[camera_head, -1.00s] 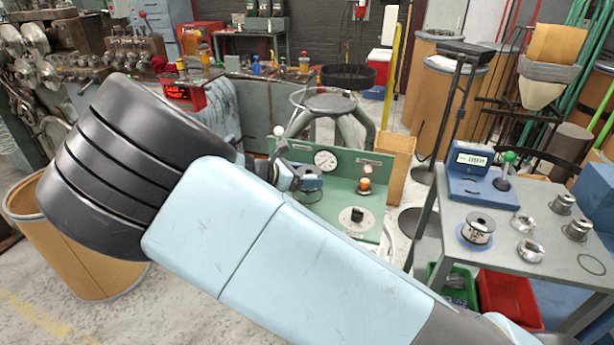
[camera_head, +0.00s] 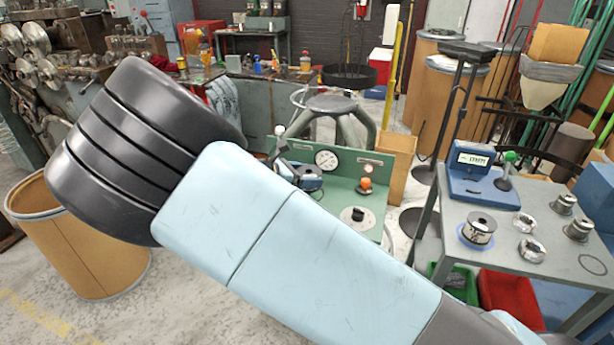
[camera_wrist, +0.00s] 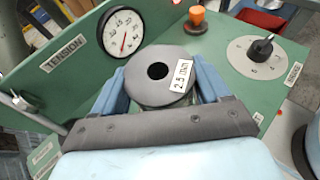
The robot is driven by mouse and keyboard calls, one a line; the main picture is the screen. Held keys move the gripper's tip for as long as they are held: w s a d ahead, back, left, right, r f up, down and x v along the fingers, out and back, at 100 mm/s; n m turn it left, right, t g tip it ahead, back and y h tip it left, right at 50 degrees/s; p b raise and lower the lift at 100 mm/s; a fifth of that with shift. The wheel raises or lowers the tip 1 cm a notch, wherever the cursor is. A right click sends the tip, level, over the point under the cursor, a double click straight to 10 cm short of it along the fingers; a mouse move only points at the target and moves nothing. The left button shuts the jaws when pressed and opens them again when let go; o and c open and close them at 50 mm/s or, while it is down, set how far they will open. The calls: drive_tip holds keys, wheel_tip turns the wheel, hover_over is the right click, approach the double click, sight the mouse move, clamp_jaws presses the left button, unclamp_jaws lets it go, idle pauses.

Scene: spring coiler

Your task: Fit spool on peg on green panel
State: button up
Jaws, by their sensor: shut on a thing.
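In the wrist view a spool (camera_wrist: 139,62) with a round grey flange, a dark centre hole and a "2.5 mm" label sits between the two blue fingers of my gripper (camera_wrist: 160,85). My gripper is shut on it. The spool is in front of the green panel (camera_wrist: 215,47), below the tension gauge. I see no peg; the spool and gripper cover part of the panel. In the head view my gripper (camera_head: 305,175) is at the left part of the green panel (camera_head: 375,188), largely hidden by my arm. I cannot tell whether the spool touches the panel.
The panel carries a gauge (camera_wrist: 124,33), an orange button (camera_wrist: 196,18) and a dial knob (camera_wrist: 262,48). A metal rod (camera_wrist: 18,99) stands out at left. In the head view, a side table (camera_head: 520,265) at right holds another spool (camera_head: 479,229) and a blue meter (camera_head: 474,173).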

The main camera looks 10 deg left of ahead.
drive_tip(key=shift+f, duration=1.5)
drive_tip(key=o, duration=1.3)
drive_tip(key=shift+f, duration=0.1)
drive_tip(key=shift+o, duration=0.2)
